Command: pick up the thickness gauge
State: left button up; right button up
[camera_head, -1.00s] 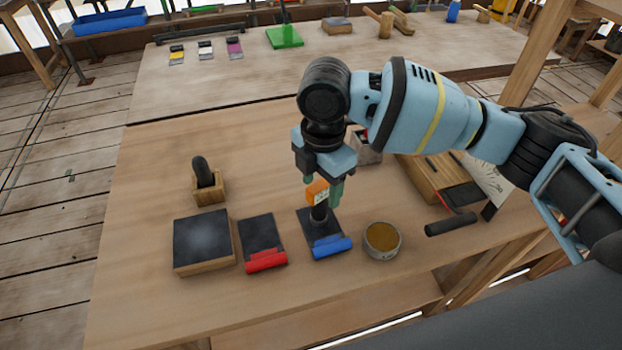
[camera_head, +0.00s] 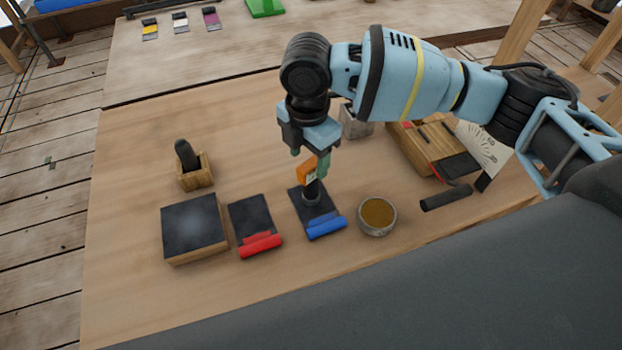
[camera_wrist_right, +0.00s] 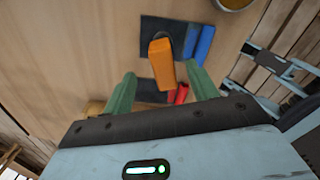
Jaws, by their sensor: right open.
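The thickness gauge appears to be the orange piece (camera_head: 306,173) with a small pale face. It stands above a dark round post (camera_head: 312,191) on the dark pad with a blue roll (camera_head: 326,227). In the right wrist view the orange piece (camera_wrist_right: 161,62) lies between the two green fingers, with visible gaps at their sides. My right gripper (camera_head: 311,160) is open above the gauge, fingers pointing down. It also shows in the wrist view (camera_wrist_right: 163,80). I cannot tell how deep the fingers reach around the gauge. My left gripper is not in view.
A dark pad with a red roll (camera_head: 260,244) and a black-topped block (camera_head: 193,226) lie left. A wooden holder (camera_head: 195,172) stands behind them. A round tin (camera_head: 377,214) is close on the right, with a black cylinder (camera_head: 446,197) beyond. The bench's left front is clear.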

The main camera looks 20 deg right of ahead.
jog(key=f, duration=0.4)
jog(key=shift+s+d+f, duration=0.2)
jog(key=shift+d+f, duration=0.05)
grip_shut()
jog(key=shift+r, duration=0.15)
